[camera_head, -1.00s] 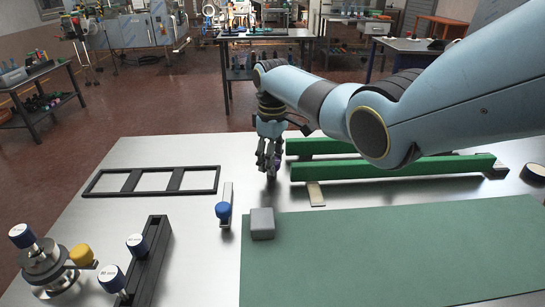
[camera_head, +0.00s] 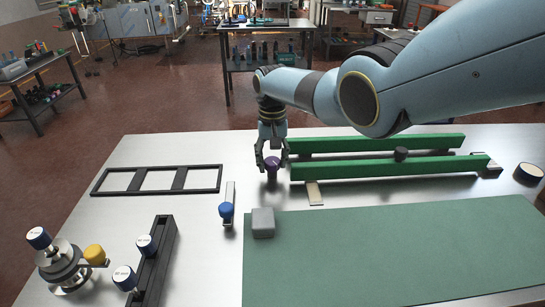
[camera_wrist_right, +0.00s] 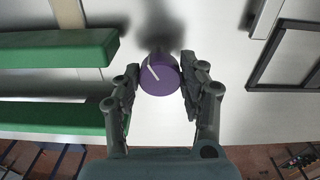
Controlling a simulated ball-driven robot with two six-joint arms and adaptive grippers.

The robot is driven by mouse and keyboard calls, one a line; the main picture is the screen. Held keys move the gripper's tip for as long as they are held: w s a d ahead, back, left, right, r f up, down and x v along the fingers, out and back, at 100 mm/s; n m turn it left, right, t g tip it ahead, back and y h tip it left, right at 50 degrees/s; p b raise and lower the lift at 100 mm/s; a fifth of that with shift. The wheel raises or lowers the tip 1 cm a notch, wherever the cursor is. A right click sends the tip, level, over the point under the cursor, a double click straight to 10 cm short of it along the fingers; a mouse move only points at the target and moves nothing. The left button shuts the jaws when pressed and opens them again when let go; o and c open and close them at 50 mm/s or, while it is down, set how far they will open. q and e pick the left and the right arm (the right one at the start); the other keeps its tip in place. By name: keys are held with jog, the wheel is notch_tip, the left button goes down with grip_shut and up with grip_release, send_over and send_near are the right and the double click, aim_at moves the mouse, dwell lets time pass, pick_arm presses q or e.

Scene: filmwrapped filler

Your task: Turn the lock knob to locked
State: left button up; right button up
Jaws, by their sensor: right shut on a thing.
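The lock knob (camera_wrist_right: 159,75) is a short purple cylinder with a white line on its face, seen in the right wrist view. The line slants from near the middle of the face toward its upper left. My right gripper (camera_wrist_right: 160,80) is shut on the knob, one finger on each side. In the head view the purple knob (camera_head: 272,163) shows between the fingers of my right gripper (camera_head: 272,166), above the metal table beside the green bars' left ends. What carries the knob cannot be made out. My left gripper is not in view.
Two green bars (camera_head: 390,166) lie right of my right gripper. A blue-knobbed slider (camera_head: 227,209), a grey block (camera_head: 263,222) and a green mat (camera_head: 390,250) lie nearer. A black frame (camera_head: 157,180) lies left. Valve-like fittings (camera_head: 62,268) stand at front left.

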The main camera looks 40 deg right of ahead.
jog(key=m, duration=0.5)
jog(key=shift+m+p, duration=0.35)
jog(key=shift+m, duration=0.35)
jog(key=o, duration=1.2)
